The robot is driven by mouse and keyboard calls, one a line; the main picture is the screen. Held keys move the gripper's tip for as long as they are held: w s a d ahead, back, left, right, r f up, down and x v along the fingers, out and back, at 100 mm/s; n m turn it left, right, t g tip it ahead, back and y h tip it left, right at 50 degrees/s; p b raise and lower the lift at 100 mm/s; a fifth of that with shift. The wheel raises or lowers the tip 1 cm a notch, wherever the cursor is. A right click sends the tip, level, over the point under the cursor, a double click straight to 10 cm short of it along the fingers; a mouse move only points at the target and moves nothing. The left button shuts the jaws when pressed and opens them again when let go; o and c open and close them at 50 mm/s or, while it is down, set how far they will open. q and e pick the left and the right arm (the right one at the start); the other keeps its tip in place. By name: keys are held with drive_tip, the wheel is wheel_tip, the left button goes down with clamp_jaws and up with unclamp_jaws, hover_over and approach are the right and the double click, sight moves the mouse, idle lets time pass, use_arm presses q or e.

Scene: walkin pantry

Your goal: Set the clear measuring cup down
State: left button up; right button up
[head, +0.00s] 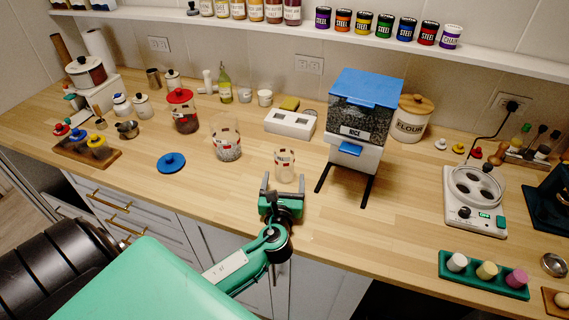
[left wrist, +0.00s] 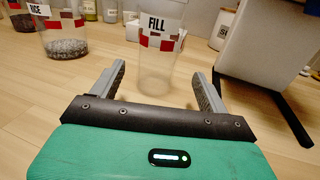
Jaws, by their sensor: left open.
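The clear measuring cup (head: 285,167) stands upright on the wooden counter, in front of the rice dispenser's left side. In the left wrist view the cup (left wrist: 157,62) carries a FILL label with red and white marks and looks empty. My left gripper (head: 282,192) is open just in front of the cup. In the left wrist view its two fingers (left wrist: 160,88) point at the cup, one on either side of its lower part; I see no contact. My right gripper is not in view.
The rice dispenser (head: 364,118) stands close on the right, with dark legs reaching forward. A clear jar labelled RICE (head: 226,142) stands to the left, near a blue lid (head: 171,163). A white box (head: 290,124) is behind. The counter right of the dispenser is partly clear.

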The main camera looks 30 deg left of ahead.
sight(283, 171)
use_arm(q)
drive_tip(key=shift+w+a, duration=0.35)
drive_tip(key=shift+w, duration=0.25)
drive_tip(key=shift+w+a+r+p, duration=0.2)
drive_tip(key=shift+w+p, duration=0.1)
drive_tip(key=p+x, duration=0.1)
drive_tip(key=x, duration=0.2)
drive_tip(key=shift+w+a, duration=0.25)
drive_tip(key=shift+a, duration=0.05)
drive_tip(key=shift+w+a, duration=0.2)
drive_tip(key=shift+w, duration=0.15)
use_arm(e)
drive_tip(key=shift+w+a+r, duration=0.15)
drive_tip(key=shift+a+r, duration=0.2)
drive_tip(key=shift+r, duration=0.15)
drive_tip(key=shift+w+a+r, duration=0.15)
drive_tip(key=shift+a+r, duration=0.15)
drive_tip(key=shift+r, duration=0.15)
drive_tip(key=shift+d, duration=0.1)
use_arm(q)
drive_tip(key=c, duration=1.1)
drive_tip(key=shift+c, duration=0.2)
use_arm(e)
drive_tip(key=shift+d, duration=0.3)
